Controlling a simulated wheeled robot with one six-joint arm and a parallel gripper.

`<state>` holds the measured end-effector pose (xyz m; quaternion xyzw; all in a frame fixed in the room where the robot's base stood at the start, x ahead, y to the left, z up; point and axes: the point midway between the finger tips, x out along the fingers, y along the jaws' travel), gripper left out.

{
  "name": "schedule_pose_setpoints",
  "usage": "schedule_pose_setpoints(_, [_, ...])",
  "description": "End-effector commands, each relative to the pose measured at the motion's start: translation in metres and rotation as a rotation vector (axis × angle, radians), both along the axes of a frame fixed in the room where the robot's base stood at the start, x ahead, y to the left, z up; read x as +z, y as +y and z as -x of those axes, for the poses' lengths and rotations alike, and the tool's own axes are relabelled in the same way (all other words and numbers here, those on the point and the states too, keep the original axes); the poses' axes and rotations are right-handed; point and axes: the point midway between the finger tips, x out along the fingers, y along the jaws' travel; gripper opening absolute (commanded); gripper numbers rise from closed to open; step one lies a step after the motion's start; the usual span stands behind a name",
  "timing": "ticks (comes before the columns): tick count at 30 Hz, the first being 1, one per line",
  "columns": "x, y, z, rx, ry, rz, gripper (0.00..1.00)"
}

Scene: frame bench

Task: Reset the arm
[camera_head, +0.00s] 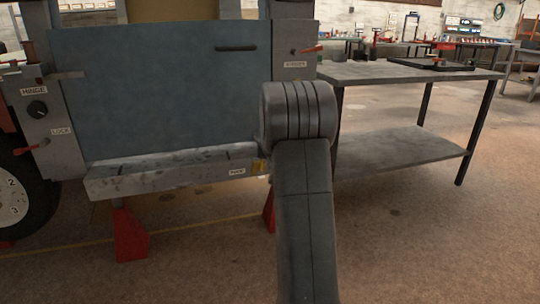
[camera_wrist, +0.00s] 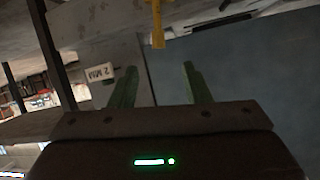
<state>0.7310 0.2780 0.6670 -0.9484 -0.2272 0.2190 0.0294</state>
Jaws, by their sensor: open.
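My gripper (camera_wrist: 160,86) shows in the wrist view, with two green fingers spread apart and nothing between them. A blue-grey panel (camera_wrist: 240,65) lies beyond the fingers on the right, and a small white label (camera_wrist: 102,72) shows near the left finger. In the head view my arm rises in front of the bench frame's right side, and my gripper cannot be seen there. The blue-grey panel (camera_head: 160,90) stands upright in the frame, with a dark handle slot (camera_head: 236,48) near its top. A grey ledge (camera_head: 170,172) runs below it.
A grey table (camera_head: 390,73) with a lower shelf stands close on the right, bearing a dark tray (camera_head: 432,64). Left of the panel are a HINGE knob (camera_head: 37,108) and a red-tipped LOCK lever (camera_head: 45,143). A red stand (camera_head: 130,236) supports the frame. Open floor lies in front.

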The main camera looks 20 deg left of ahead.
Motion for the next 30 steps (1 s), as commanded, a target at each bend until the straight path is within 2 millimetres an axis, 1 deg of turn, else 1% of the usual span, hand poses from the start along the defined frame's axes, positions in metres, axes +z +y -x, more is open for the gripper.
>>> schedule_pose_setpoints(3, [0.002, -0.003, 0.006, 0.0, 0.001, 0.0, 0.43])
schedule_pose_setpoints(6, [0.003, -0.004, 0.008, 0.0, 0.001, 0.0, 0.43])
schedule_pose_setpoints(17, [0.003, -0.003, 0.006, 0.0, 0.001, 0.0, 0.43])
schedule_pose_setpoints(23, [-0.003, 0.004, -0.007, 0.0, 0.002, 0.001, 0.43])
schedule_pose_setpoints(30, [-0.015, 0.018, -0.034, -0.001, 0.002, -0.001, 0.43])
